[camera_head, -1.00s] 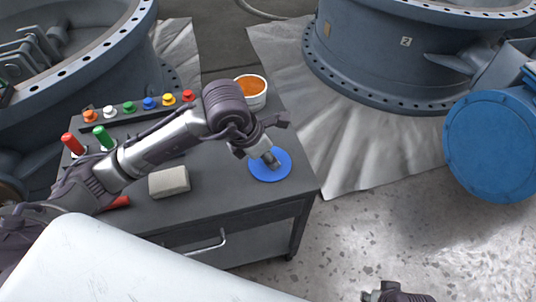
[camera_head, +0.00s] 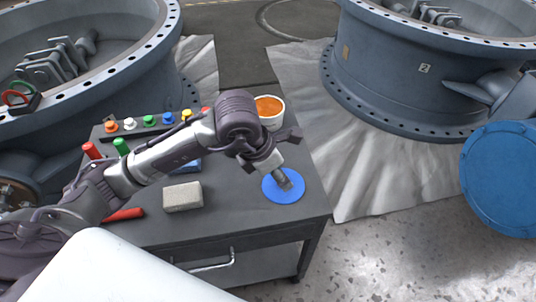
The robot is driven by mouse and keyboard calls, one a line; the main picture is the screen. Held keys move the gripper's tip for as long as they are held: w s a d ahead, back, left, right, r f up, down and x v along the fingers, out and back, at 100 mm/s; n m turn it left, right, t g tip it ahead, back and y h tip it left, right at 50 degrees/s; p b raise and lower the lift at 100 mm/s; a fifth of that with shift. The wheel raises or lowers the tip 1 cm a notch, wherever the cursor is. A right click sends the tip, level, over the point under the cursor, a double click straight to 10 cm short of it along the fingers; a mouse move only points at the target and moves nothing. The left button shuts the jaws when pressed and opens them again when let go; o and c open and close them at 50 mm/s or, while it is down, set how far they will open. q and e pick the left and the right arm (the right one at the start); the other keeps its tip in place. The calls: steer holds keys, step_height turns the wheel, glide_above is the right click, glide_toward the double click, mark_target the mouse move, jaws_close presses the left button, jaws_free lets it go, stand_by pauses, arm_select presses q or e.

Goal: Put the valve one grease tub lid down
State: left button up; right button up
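The blue round lid (camera_head: 283,194) lies flat, or nearly so, on the right part of the dark cart top. A white tub with orange grease (camera_head: 269,112) stands open behind it at the cart's back right edge. My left gripper (camera_head: 284,180) reaches in from the left and points down at the lid's middle. Its tips overlap the lid; whether they grip it or only touch it is hidden by the gripper's own body. My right gripper is out of view.
A grey block (camera_head: 183,197) sits left of the lid on the cart (camera_head: 235,220). Coloured knobs line the cart's back, and red and green cylinders stand at left. Large valve bodies (camera_head: 400,85) stand behind, and a big blue disc (camera_head: 503,180) is at right.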

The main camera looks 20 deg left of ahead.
arm_select(q)
steer(key=p+v, duration=0.1)
steer(key=v, duration=0.8)
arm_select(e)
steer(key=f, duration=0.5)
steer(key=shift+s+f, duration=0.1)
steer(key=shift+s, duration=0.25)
arm_select(q)
steer(key=shift+s, duration=0.1)
